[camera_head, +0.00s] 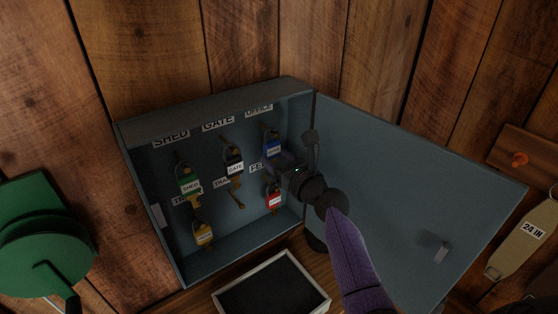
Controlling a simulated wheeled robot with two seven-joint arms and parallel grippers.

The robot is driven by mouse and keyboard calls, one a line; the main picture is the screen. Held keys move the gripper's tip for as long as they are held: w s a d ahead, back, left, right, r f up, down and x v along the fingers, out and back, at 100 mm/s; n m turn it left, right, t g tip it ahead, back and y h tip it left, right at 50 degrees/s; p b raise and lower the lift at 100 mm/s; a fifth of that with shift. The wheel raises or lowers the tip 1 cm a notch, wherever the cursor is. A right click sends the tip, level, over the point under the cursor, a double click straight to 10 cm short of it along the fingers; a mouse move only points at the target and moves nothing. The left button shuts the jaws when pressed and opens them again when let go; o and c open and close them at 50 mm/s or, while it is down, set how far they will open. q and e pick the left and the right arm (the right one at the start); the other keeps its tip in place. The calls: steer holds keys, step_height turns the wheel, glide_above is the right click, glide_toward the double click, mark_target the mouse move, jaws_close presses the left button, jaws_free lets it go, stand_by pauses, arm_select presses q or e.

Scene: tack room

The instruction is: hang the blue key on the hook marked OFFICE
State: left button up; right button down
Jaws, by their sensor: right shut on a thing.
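The blue key (271,147) with its pale label is inside the open key cabinet (215,103), upright just below the OFFICE label (259,110). My right gripper (283,160) reaches in from the lower right and is shut on the blue key. The OFFICE hook is hard to make out behind the key, so I cannot tell whether the key's ring is around it. My left gripper is not in view.
Green SHED (189,185), black GATE (234,161), yellow (203,233) and red (274,198) keys hang nearby. A lower middle hook (236,200) is bare. The cabinet door (410,190) stands open at right. A dark framed tray (317,271) lies below.

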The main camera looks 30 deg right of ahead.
stand_by(0.3)
jaws_free()
steer(key=shift+s, duration=0.1)
